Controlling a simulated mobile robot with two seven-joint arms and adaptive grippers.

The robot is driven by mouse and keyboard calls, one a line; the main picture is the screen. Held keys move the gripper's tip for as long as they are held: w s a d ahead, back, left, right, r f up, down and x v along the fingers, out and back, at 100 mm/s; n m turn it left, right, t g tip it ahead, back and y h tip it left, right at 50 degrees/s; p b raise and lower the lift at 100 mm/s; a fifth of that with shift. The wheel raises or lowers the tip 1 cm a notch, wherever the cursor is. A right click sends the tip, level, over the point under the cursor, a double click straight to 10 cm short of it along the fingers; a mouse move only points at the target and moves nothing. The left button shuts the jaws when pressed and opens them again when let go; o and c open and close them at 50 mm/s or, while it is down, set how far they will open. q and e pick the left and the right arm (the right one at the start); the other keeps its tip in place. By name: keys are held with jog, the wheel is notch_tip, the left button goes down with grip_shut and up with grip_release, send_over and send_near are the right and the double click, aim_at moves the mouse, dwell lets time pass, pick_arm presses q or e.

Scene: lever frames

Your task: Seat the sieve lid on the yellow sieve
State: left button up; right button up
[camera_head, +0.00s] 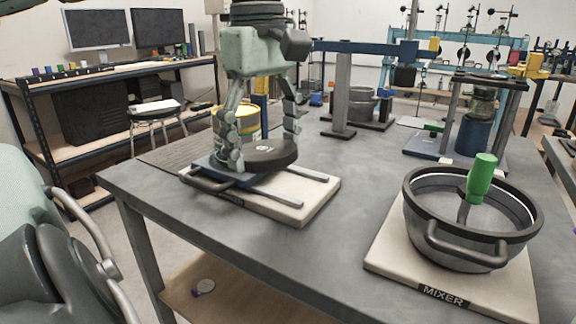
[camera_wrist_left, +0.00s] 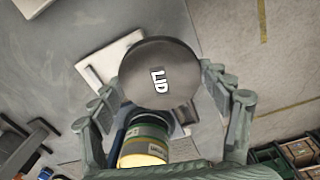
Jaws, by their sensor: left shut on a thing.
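The sieve lid is a dark round disc (camera_head: 262,154), seen near the middle of the head view and large, lettered LID, in the left wrist view (camera_wrist_left: 158,72). My left gripper (camera_head: 263,148) points down with its fingers on either side of the lid, shut on it. A yellow can-like body with a pale label (camera_head: 245,120), apparently the yellow sieve, stands behind the gripper, partly hidden by the fingers. It also shows in the wrist view (camera_wrist_left: 145,143). My right gripper is out of view.
The blue base sits on a white plate (camera_head: 310,200) on the grey table. At right, a dark bowl (camera_head: 455,255) holding a green-handled tool (camera_head: 483,175) stands on a board marked MIXER. Bare tabletop (camera_head: 350,165) lies between. A blue-topped stand (camera_head: 345,90) rises behind.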

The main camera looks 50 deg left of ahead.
pick_arm(q)
jog(key=w+a+r+y+p, duration=0.1)
jog(key=w+a+r, duration=0.2)
jog(key=a+r, duration=0.3)
jog(key=w+a+r+p, duration=0.2)
jog(key=w+a+r, duration=0.15)
jog(key=a, duration=0.55)
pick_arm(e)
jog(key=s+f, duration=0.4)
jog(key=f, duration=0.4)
pick_arm(q)
jog(key=shift+s+a+f+b, duration=0.15)
jog(key=shift+f+b, duration=0.15)
jog(key=shift+f, duration=0.6)
jog(key=shift+w+a+f+b, duration=0.1)
jog(key=shift+f+b, duration=0.2)
jog(key=shift+f, duration=0.55)
jog(key=shift+s+a+f+b, duration=0.15)
jog(key=shift+f+b, duration=0.15)
jog(key=shift+f, duration=0.6)
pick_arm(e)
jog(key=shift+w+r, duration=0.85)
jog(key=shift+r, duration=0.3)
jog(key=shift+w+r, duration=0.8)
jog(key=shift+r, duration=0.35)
pick_arm(q)
jog(key=shift+f, duration=0.35)
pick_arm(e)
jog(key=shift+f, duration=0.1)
